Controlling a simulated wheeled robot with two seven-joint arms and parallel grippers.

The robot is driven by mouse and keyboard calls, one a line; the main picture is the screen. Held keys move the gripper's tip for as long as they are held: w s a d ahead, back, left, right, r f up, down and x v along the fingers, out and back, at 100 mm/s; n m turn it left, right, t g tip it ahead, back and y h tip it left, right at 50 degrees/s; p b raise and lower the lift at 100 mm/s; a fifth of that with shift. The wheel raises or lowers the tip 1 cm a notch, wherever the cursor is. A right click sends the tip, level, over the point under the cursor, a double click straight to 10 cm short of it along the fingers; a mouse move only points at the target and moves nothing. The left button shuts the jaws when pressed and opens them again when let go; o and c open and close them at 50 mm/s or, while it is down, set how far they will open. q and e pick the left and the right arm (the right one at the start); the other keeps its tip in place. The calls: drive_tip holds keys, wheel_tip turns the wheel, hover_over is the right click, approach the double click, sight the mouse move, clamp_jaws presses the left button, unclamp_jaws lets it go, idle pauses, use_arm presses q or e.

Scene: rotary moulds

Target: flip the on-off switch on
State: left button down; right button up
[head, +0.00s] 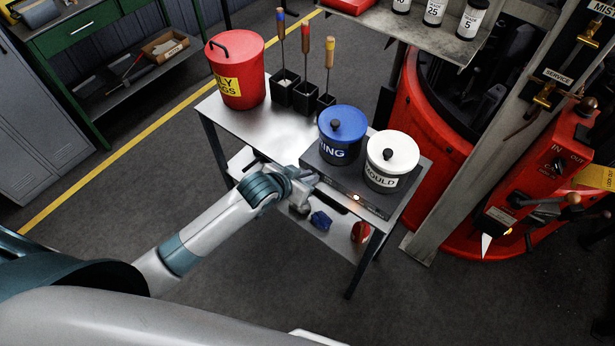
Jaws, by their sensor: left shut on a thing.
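A dark grey heater base (345,190) stands at the right front of the metal table, with a blue-lidded pot (342,128) and a white-lidded pot (392,155) on it. A small orange light (355,197) glows on its front face. My left gripper (311,181) is at the left end of that front face. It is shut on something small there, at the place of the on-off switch. The gripper hides the switch, so its position cannot be told. My right gripper is not in view.
The metal table (262,140) also bears a red bin (238,75) and several brushes in black holders (285,88). A red machine (430,120) stands close on the right. The floor in front is clear.

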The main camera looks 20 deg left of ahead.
use_arm(q)
drive_tip(key=shift+w+r+g, duration=0.1)
drive_tip(key=shift+r+g, duration=0.05)
drive_tip(key=shift+g, duration=0.25)
drive_tip(key=c, duration=1.9)
unclamp_jaws()
drive_tip(key=shift+r, duration=0.1)
drive_tip(key=b+v, duration=0.3)
drive_tip(key=v, duration=1.4)
drive_tip(key=shift+d+r+b, duration=0.15)
drive_tip(key=shift+d+b, duration=0.1)
drive_tip(key=shift+b, duration=0.15)
